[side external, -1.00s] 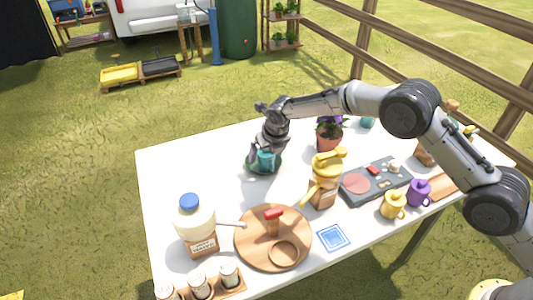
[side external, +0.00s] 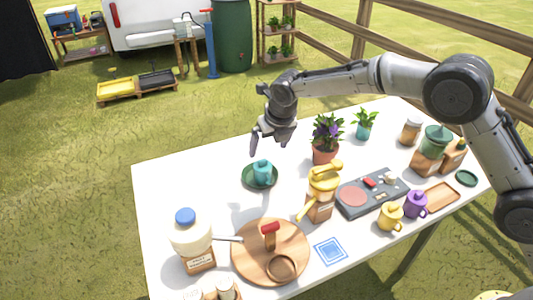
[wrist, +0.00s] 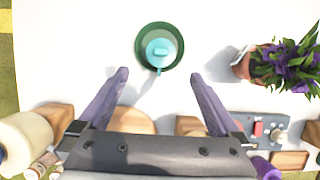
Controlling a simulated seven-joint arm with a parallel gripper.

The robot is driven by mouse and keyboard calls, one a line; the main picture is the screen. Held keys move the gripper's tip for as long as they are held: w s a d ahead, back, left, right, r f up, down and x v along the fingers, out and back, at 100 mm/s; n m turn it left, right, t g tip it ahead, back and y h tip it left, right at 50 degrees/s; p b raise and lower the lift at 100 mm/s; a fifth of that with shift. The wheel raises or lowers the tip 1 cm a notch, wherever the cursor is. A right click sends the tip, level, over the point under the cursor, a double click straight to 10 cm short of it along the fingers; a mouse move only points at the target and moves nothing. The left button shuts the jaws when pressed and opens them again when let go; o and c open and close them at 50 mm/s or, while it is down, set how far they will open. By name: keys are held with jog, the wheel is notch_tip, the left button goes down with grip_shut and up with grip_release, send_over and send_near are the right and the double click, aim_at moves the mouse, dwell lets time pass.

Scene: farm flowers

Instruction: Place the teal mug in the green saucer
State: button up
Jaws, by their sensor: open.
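The teal mug (side external: 262,171) sits upright in the green saucer (side external: 247,182) near the far left part of the table. In the wrist view the mug (wrist: 160,52) is inside the rim of the saucer (wrist: 141,43), with its handle toward the gripper. My gripper (side external: 271,143) is open and empty, raised above the saucer and apart from the mug. In the wrist view its two fingers (wrist: 158,75) are spread wide, with nothing between them.
A potted purple flower (side external: 325,140) stands right of the saucer. A yellow-topped bottle (side external: 321,190), a round wooden board (side external: 250,262) and a large jar (side external: 192,240) stand nearer. Yellow (side external: 390,216) and purple (side external: 415,204) mugs stand at right.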

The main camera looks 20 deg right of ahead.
jog(key=shift+s+r, duration=0.2)
jog(key=shift+r, duration=0.2)
jog(key=s+d+r+m, duration=1.4)
jog(key=s+r+m, duration=0.2)
jog(key=s, duration=0.1)
jog(key=s+d+f+m, duration=0.1)
jog(key=s+d+m, duration=0.1)
jog(key=s+m, duration=0.4)
jog(key=s+d+f+m, duration=0.1)
jog(key=s+d+m, duration=0.2)
jog(key=s+m, duration=0.4)
jog(key=s+d+f+m+t, duration=0.1)
jog(key=s+d+m, duration=0.2)
jog(key=s+m, duration=0.4)
jog(key=s, duration=0.5)
jog(key=shift+s+f, duration=0.35)
